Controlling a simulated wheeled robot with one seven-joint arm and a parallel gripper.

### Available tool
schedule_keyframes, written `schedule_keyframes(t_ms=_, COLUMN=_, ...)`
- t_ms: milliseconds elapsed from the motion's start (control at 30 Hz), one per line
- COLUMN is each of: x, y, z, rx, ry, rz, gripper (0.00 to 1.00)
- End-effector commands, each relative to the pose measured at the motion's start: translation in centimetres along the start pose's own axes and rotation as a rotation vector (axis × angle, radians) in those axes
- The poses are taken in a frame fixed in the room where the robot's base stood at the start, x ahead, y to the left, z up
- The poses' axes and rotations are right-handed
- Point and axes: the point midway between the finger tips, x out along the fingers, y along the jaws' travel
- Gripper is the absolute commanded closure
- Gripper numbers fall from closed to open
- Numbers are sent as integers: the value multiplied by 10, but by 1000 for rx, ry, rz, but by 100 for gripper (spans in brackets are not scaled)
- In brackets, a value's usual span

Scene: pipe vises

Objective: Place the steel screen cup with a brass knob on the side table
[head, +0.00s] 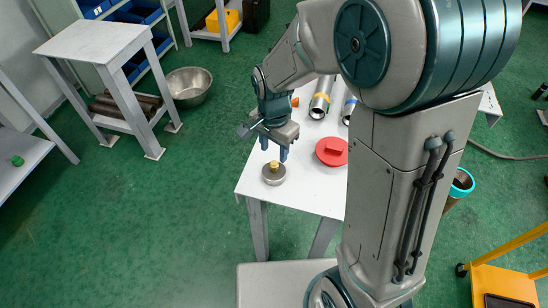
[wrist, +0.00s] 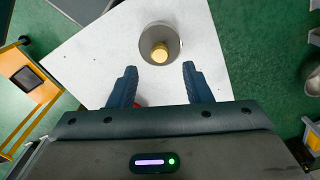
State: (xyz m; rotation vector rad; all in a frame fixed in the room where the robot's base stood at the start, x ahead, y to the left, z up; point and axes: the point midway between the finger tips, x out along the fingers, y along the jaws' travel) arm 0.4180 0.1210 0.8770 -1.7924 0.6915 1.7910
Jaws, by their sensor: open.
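The steel screen cup (head: 273,176) stands near the front left corner of a white table, with its brass knob (head: 274,165) on top. In the wrist view the cup (wrist: 174,52) and its knob (wrist: 159,54) lie just beyond the fingertips, between their lines. My gripper (head: 273,149) is open and empty, above and slightly behind the cup; its two blue fingers (wrist: 158,72) point toward it without touching. A small white-topped side table (head: 95,40) stands at the upper left, with a bare top.
A red lidded disc (head: 332,151) and steel pipes (head: 321,97) lie on the white table (head: 303,190) behind the cup. A metal bowl (head: 188,86) sits on the floor beside the side table. A shelf (head: 20,160) stands at the left edge.

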Motion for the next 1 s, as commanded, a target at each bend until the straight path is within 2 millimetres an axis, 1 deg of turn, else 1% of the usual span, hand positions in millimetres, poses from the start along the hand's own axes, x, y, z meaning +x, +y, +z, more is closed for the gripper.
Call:
schedule_keyframes(t_ms=33, x=-13, y=-1, z=0, rx=0, ry=2, rz=-4, gripper=55)
schedule_keyframes(t_ms=100, x=-26, y=-1, z=0, rx=0, ry=2, rz=-4, gripper=55)
schedule_keyframes(t_ms=200, x=-39, y=0, z=0, rx=0, ry=2, rz=-3, gripper=55)
schedule_keyframes(t_ms=300, x=-48, y=0, z=0, rx=1, ry=1, rz=-1, gripper=55)
schedule_keyframes(t_ms=467, x=-53, y=1, z=0, rx=-2, ry=0, rz=0, gripper=55)
schedule_keyframes(t_ms=567, x=-58, y=10, z=-2, rx=-30, ry=6, rz=-11, gripper=55)
schedule_keyframes(t_ms=667, x=-71, y=30, z=-6, rx=-106, ry=22, rz=-34, gripper=55)
schedule_keyframes(t_ms=767, x=-87, y=62, z=-8, rx=-226, ry=53, rz=-63, gripper=55)
schedule_keyframes(t_ms=800, x=-93, y=75, z=-8, rx=-281, ry=69, rz=-74, gripper=55)
schedule_keyframes(t_ms=900, x=-103, y=108, z=-5, rx=-413, ry=111, rz=-90, gripper=55)
schedule_keyframes(t_ms=1000, x=-108, y=134, z=0, rx=-532, ry=153, rz=-96, gripper=55)
